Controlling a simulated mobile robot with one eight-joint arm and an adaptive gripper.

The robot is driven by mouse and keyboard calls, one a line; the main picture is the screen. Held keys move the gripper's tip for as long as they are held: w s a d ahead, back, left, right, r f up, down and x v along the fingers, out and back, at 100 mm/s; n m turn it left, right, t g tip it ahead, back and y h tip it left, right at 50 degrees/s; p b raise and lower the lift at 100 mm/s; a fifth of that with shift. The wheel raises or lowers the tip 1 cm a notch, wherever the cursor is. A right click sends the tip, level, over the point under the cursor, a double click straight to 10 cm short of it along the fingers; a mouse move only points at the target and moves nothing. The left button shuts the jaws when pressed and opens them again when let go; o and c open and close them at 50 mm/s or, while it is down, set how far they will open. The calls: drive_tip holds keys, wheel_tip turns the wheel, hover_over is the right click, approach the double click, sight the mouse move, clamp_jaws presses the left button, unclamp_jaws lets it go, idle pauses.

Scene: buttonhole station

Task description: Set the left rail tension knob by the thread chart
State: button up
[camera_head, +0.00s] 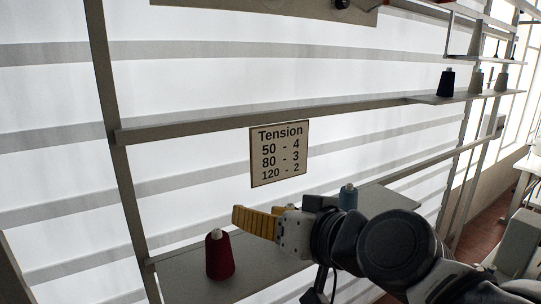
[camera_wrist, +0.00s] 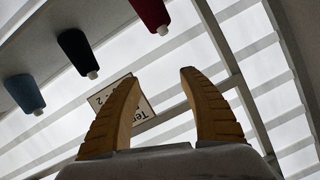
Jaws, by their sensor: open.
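The thread chart (camera_head: 279,153) is a pale card headed "Tension" and reads 50 - 4, 80 - 3, 120 - 2. It hangs upright in the head view, and part of it shows upside down between my fingers in the wrist view (camera_wrist: 144,108). At the top edge of the head view a dark round part (camera_head: 341,3), perhaps a knob, sits on a grey plate; it is cut off, and I cannot read a setting. My gripper (camera_head: 240,219) is open and empty, below the chart and apart from it. Its yellow fingers also show in the wrist view (camera_wrist: 160,76).
A red spool (camera_head: 219,255) stands on the lower shelf (camera_head: 185,272) left of my gripper. A blue spool (camera_head: 348,197) stands behind my arm. The wrist view shows a black spool (camera_wrist: 77,50) between them. More spools (camera_head: 446,83) stand on the upper right shelf.

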drive_tip(key=s+d+f+m+g+h+b, duration=0.1)
drive_tip(key=d+f+b, duration=0.4)
drive_tip(key=f, duration=0.8)
drive_tip(key=s+d+f+m+g+h+b, duration=0.1)
drive_tip(key=s+d+f+h+b, duration=0.3)
drive_tip(key=d+f, duration=0.5)
drive_tip(key=s+d+f+m+g+h+b, duration=0.1)
drive_tip(key=d+f+b, duration=0.5)
drive_tip(key=f, duration=1.1)
drive_tip(key=shift+s+d+f+g+h+b, duration=0.25)
drive_tip(key=shift+s+d+g+h+b, duration=0.15)
drive_tip(key=shift+s+g+h, duration=0.5)
drive_tip(key=shift+s+t+h, duration=0.1)
drive_tip(key=shift+t+h, duration=0.2)
